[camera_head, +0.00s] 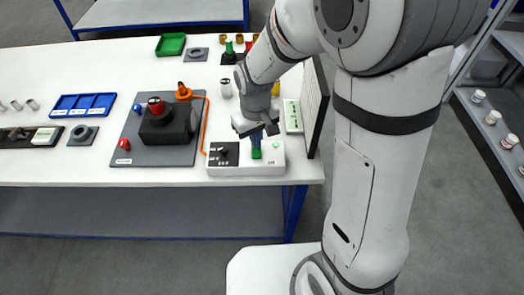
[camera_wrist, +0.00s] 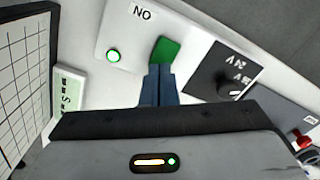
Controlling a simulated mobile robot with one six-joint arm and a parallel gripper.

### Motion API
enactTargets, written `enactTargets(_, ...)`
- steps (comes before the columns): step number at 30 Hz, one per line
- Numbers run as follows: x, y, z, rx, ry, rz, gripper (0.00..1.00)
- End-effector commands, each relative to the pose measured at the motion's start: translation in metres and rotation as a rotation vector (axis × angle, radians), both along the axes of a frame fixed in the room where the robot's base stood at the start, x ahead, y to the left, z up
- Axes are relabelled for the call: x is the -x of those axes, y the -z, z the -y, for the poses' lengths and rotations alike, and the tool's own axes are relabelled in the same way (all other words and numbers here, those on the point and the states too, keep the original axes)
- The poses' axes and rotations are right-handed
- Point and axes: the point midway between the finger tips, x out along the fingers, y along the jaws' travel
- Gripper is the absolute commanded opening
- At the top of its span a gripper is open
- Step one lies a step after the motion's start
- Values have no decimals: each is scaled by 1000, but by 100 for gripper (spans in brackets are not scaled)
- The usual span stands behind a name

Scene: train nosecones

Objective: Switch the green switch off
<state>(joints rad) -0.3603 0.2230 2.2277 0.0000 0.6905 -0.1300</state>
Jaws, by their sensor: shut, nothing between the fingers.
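The green switch (camera_head: 256,153) sits on a white control box (camera_head: 230,170) at the right end of the table. In the wrist view the switch (camera_wrist: 164,50) is a green rocker on the white panel (camera_wrist: 112,38), which bears the letters "NO". A round green light (camera_wrist: 113,55) beside it is lit. My gripper (camera_head: 257,140) is shut and empty, pointing down at the switch. In the wrist view its blue fingertips (camera_wrist: 157,70) are at the switch's lower edge and hide part of it. I cannot tell whether they touch it.
A black panel with a knob (camera_wrist: 225,72) is on the same box. A grey board with a black block and red button (camera_head: 155,106) lies to the left, with an orange cable. The table's front edge is near.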

Motion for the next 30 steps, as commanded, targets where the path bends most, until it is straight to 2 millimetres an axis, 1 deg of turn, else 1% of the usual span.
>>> enactTargets(15, 0, 9, 0, 0, 0, -1, 0)
enactTargets(19, 0, 8, 0, 0, 1, -1, 0)
enactTargets(23, 0, 2, 0, 0, 1, 0, 0)
enactTargets(30, 0, -18, 0, 0, 1, -1, 0)
